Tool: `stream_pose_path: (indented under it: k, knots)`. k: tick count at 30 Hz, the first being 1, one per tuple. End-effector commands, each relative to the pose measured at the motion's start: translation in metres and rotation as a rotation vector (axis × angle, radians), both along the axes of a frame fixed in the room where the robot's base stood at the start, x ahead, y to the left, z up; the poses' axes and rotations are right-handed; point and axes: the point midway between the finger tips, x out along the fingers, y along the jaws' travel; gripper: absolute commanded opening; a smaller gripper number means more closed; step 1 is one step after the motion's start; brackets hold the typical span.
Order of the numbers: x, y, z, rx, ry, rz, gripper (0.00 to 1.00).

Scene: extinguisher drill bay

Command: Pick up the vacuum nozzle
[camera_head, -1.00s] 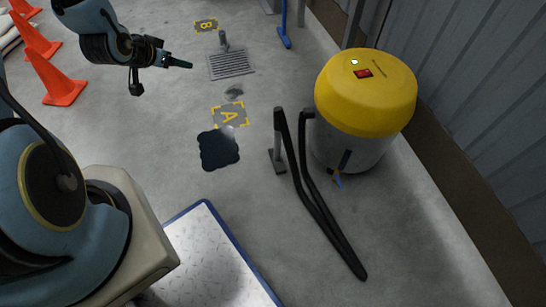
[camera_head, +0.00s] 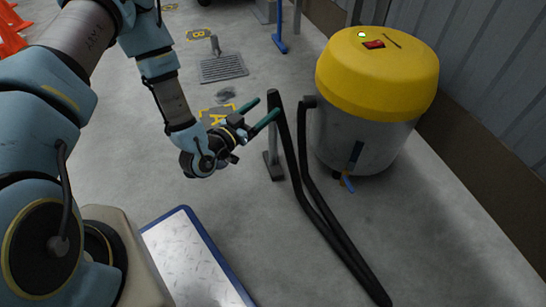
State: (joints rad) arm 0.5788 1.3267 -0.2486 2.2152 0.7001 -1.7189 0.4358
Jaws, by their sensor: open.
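The yellow-topped vacuum (camera_head: 375,85) stands near the wall with a grey lower body. A black hose (camera_head: 310,170) drops from its side to the floor. A long black tube (camera_head: 330,224) runs beside it, up to a raised end that looks like the vacuum nozzle (camera_head: 275,104), by a small grey stand (camera_head: 273,165). My gripper (camera_head: 266,108) is open, its two green-tipped fingers pointing toward that raised end. The fingertips appear very close to it in the picture; contact and depth cannot be told.
A blue-edged metal plate (camera_head: 190,265) lies on the floor at the bottom. A floor grate (camera_head: 223,68) and yellow-marked patches lie behind my gripper. A blue post (camera_head: 280,30) stands at the back. Orange cones (camera_head: 10,35) are far left.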

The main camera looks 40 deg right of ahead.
Motion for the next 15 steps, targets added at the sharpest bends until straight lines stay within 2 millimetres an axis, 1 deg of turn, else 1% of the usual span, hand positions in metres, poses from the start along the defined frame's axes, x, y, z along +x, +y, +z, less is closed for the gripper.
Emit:
stream_pose_path:
  k: [1,3,11,15]
  knots:
    - [0.002,-0.008,-0.002,-0.002,-0.002,0.000,0.74]
    - [0.004,-0.017,-0.002,-0.001,-0.002,-0.001,0.74]
    - [0.008,-0.037,-0.003,0.000,-0.001,0.000,0.74]
    - [0.014,-0.058,-0.006,0.000,-0.002,0.000,0.74]
